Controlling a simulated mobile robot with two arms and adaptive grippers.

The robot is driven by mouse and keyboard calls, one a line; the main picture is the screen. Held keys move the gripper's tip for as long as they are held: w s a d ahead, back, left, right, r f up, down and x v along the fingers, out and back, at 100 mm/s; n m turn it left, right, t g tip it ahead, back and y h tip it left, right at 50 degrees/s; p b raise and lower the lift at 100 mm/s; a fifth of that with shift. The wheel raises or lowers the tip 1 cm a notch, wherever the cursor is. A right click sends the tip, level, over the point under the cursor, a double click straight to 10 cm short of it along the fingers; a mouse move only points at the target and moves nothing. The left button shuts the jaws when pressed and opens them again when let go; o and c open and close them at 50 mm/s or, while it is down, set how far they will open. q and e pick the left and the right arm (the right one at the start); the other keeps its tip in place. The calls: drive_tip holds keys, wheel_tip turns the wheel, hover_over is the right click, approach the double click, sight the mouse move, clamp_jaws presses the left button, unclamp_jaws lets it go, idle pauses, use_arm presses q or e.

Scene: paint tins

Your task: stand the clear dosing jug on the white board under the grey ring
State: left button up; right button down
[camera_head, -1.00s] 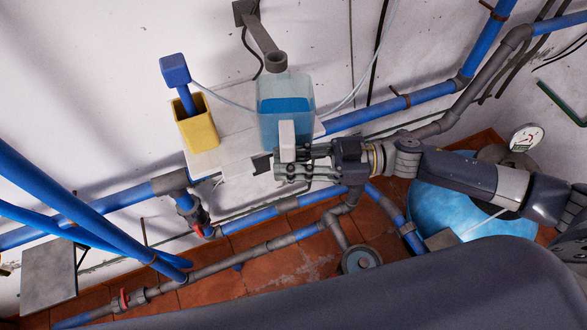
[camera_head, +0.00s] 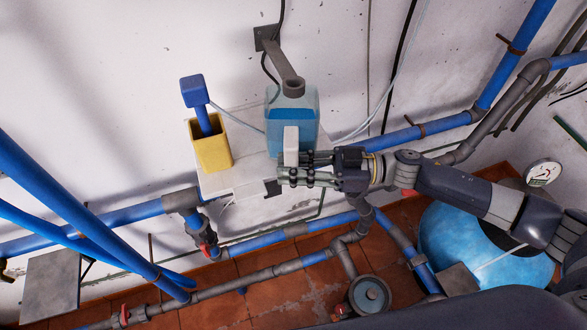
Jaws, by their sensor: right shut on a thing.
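The clear dosing jug (camera_head: 284,118), with blue liquid in it and a white handle (camera_head: 291,145), is upright over the right part of the white board (camera_head: 232,180). My right gripper (camera_head: 296,168) comes in from the right and is shut on the jug's handle. The grey ring (camera_head: 293,87), on a bracket from the wall, overlaps the jug's top in the picture. The jug's base is partly hidden by the gripper and handle, so I cannot tell whether it touches the board. My left gripper is not in view.
A yellow container (camera_head: 212,150) with a blue-handled tool (camera_head: 200,108) stands on the board left of the jug. A thin pale hose (camera_head: 375,108) hangs to the right. Blue and grey pipes (camera_head: 290,232) run below the board. A blue tank (camera_head: 462,240) is at lower right.

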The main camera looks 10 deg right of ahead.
drive_tip(key=shift+f+b, duration=0.4)
drive_tip(key=shift+f, duration=0.15)
idle(0.7)
drive_tip(key=c, duration=1.4)
unclamp_jaws()
drive_tip(key=shift+f, duration=0.15)
drive_tip(key=shift+d, duration=0.45)
drive_tip(key=s+d, duration=0.2)
drive_tip(key=d, duration=0.9)
drive_tip(key=shift+a, duration=0.1)
